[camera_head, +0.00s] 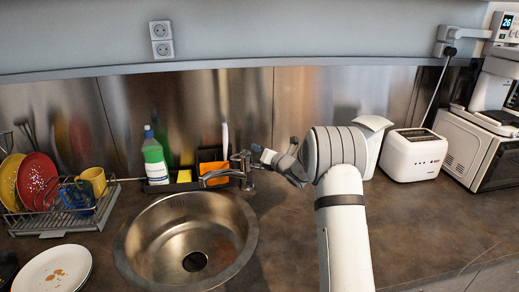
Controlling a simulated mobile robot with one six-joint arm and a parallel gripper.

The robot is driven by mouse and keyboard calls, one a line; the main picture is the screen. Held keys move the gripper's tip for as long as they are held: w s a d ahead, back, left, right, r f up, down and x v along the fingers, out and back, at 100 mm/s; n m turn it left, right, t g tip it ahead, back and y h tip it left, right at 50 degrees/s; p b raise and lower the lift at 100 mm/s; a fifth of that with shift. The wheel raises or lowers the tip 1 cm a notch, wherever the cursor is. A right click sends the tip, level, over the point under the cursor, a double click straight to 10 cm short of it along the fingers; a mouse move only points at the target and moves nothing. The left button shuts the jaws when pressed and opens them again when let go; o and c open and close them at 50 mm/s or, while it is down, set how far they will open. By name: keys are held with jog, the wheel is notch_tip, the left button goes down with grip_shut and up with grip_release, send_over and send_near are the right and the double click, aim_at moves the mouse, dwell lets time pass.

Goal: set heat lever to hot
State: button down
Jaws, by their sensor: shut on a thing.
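The metal faucet (246,182) stands behind the right part of the round sink (128,262), with its spout (214,175) reaching left over the basin. The heat lever (241,157) is at the top of the faucet. My gripper (257,154) reaches in from the right and is shut on the lever. The fingers are small here and cover part of the lever, so its exact angle and its hot or cold setting cannot be read.
A green and white bottle (153,160), a yellow sponge (184,176) and an orange item (212,171) stand behind the sink. A dish rack (60,218) is at left and a toaster (413,155) at right. Counter at front right is clear.

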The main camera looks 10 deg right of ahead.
jog(key=shift+w+d+f+m+g+p, duration=0.1)
jog(key=shift+w+f+m+g+p, duration=0.1)
jog(key=shift+f+m+g+p, duration=0.15)
jog(key=shift+r, duration=0.1)
jog(key=c, duration=1.5)
grip_release()
jog(key=b+v, duration=0.1)
jog(key=v, duration=0.6)
jog(key=shift+s+d, duration=0.15)
jog(key=shift+s, duration=0.25)
